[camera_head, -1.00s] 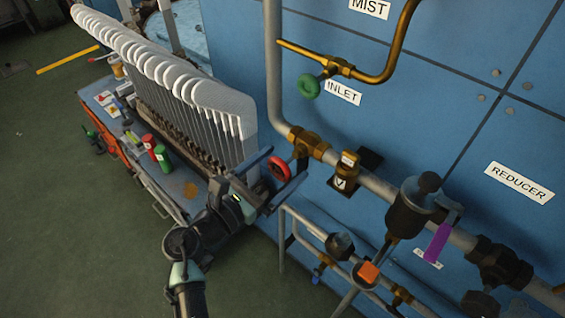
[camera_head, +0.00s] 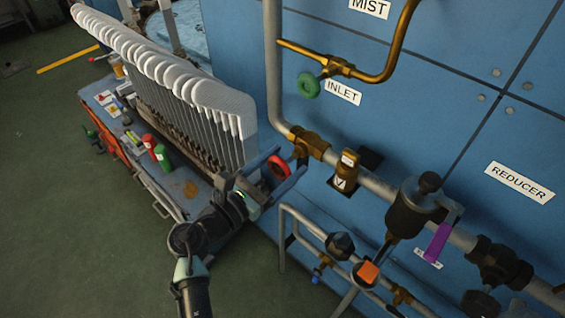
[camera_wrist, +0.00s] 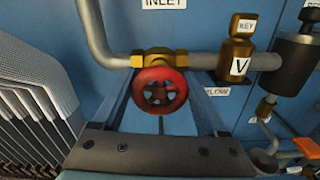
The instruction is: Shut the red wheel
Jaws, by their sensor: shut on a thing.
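The red wheel (camera_head: 279,167) sits on a brass valve (camera_head: 308,145) in the grey pipe, near the middle of the head view. In the wrist view the red wheel (camera_wrist: 160,77) faces me, in front of the brass valve body (camera_wrist: 158,57). My gripper (camera_head: 287,162) is shut on the red wheel, with one finger on either side of the rim. In the wrist view the fingers of my gripper (camera_wrist: 162,95) flank the wheel left and right. The exact contact points are hard to see.
A rack of grey sock boards (camera_head: 165,75) stands close on the left, on a cart with a red can (camera_head: 149,141) and a green can (camera_head: 162,157). A brass key valve (camera_head: 346,171) and a reducer (camera_head: 410,208) sit right along the pipe. A green wheel (camera_head: 308,86) is above.

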